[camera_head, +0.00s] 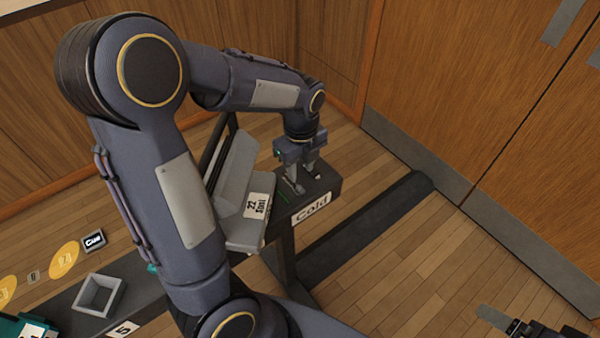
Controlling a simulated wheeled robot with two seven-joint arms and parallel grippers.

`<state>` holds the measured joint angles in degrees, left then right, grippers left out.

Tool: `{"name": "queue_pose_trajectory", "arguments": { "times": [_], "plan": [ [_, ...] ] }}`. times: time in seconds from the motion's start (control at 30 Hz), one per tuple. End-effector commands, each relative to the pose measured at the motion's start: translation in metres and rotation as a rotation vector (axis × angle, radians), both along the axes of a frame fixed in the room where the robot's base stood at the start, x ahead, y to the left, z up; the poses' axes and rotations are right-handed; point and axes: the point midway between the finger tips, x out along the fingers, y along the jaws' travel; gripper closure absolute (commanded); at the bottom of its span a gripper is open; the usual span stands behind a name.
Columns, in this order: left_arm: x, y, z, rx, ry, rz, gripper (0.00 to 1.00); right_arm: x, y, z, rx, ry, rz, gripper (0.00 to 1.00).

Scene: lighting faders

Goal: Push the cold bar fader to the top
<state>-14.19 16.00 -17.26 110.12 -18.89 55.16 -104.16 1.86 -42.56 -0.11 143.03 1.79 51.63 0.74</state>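The cold bar fader sits on the dark desk end marked by a white "Cold" label (311,209). My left gripper (296,186) points down over that end, with its fingers at the fader area. The fader's knob is mostly hidden by the fingers, and a green strip (283,198) shows beside them. I cannot tell whether the fingers are shut on the knob. My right gripper (512,326) shows only in part at the bottom right corner, away from the desk.
A grey angled holder (236,180) with a label card (257,206) stands left of the cold end.

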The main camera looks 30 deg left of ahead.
Motion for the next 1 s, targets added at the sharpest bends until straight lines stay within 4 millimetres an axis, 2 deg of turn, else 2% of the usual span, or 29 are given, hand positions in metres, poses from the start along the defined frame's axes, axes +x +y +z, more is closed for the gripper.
{"name": "queue_pose_trajectory", "arguments": {
  "times": [0.2, 0.4, 0.77, 1.0],
  "plan": [
    [-0.001, 0.0, -0.038, 0.0, 0.006, 0.002, 0.66, 0.0, 0.0, -0.006, 0.0, 0.0, 0.0, 0.11],
    [-0.001, 0.0, -0.062, 0.0, 0.003, 0.003, 0.66, 0.0, 0.0, -0.009, 0.0, 0.0, 0.0, 0.11],
    [-0.001, 0.0, -0.068, -0.001, 0.0, 0.004, 0.66, 0.0, 0.0, -0.009, 0.0, 0.0, 0.0, 0.11],
    [-0.001, 0.0, -0.067, -0.001, 0.0, 0.004, 0.96, 0.0, 0.0, -0.009, 0.0, 0.0, 0.0, 0.11]
  ]
}}
